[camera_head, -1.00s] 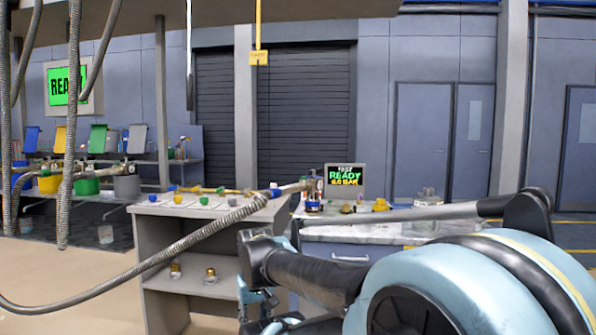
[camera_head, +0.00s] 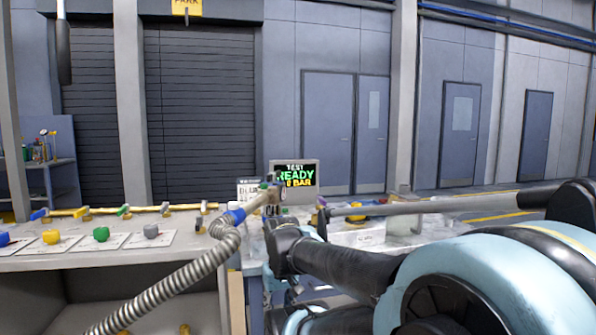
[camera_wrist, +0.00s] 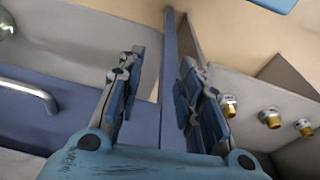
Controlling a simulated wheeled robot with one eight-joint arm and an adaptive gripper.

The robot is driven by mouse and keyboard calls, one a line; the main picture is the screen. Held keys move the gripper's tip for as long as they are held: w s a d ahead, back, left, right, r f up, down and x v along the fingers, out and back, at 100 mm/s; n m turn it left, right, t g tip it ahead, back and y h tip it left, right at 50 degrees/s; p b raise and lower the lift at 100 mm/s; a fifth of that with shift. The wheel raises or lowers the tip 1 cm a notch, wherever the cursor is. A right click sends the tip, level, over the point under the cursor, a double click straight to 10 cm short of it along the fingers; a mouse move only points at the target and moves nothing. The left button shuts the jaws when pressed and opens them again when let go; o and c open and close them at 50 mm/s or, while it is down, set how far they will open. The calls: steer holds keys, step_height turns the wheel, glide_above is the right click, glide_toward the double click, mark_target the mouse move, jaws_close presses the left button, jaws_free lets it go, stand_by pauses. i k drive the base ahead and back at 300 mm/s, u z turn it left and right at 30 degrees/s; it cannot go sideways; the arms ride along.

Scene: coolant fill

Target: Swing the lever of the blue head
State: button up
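The blue head (camera_head: 236,216) is a hose end with a blue collar and a tan, brass-like body. It sits at the test station, left of the small screen in the head view. Its lever cannot be told apart at this size. My gripper (camera_wrist: 158,75) is open and empty in the wrist view, pointing down along the side of the blue cabinet. In the head view my arm reaches right beside the head, and the gripper is mostly hidden below my wrist. The head does not show in the wrist view.
The grey hose (camera_head: 180,278) runs down left. The test screen (camera_head: 294,177) reads READY. Blue, yellow, green and grey knobs sit on cards on the left bench (camera_head: 65,263). A drawer handle (camera_wrist: 30,92) and brass fittings (camera_wrist: 269,117) flank my gripper.

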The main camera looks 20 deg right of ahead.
mark_target(271, 178)
steer(key=z, duration=0.05)
steer(key=i, duration=0.15)
steer(key=z, duration=0.2)
steer(key=k, duration=1.85)
steer(key=z, duration=0.4)
steer(key=i, duration=1)
